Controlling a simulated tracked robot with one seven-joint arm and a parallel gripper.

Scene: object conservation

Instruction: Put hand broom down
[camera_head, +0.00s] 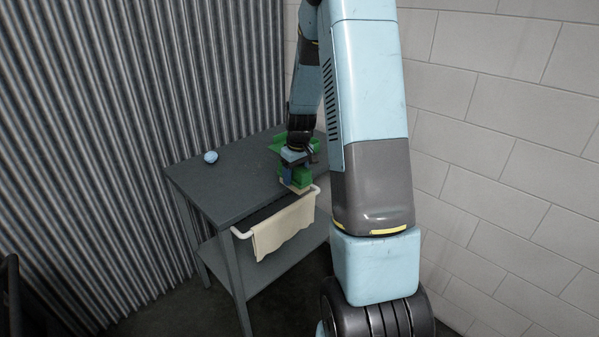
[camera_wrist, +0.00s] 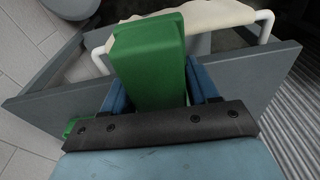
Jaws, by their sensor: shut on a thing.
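The green hand broom (camera_head: 297,178) is in my gripper (camera_head: 294,172), over the near right part of the grey table. In the wrist view, its green body (camera_wrist: 148,62) sits between the two blue fingers of my gripper (camera_wrist: 160,88), which are shut on it. Pale bristles show at its lower end in the head view. Whether the broom touches the tabletop (camera_head: 225,185) cannot be told. My arm hides part of the table's right side.
Another green object (camera_head: 278,141) lies on the table behind my gripper, partly hidden. A small light-blue item (camera_head: 211,157) lies at the back left. A cream cloth (camera_head: 284,228) hangs on the white front rail (camera_head: 241,234). The tabletop's left and middle are clear.

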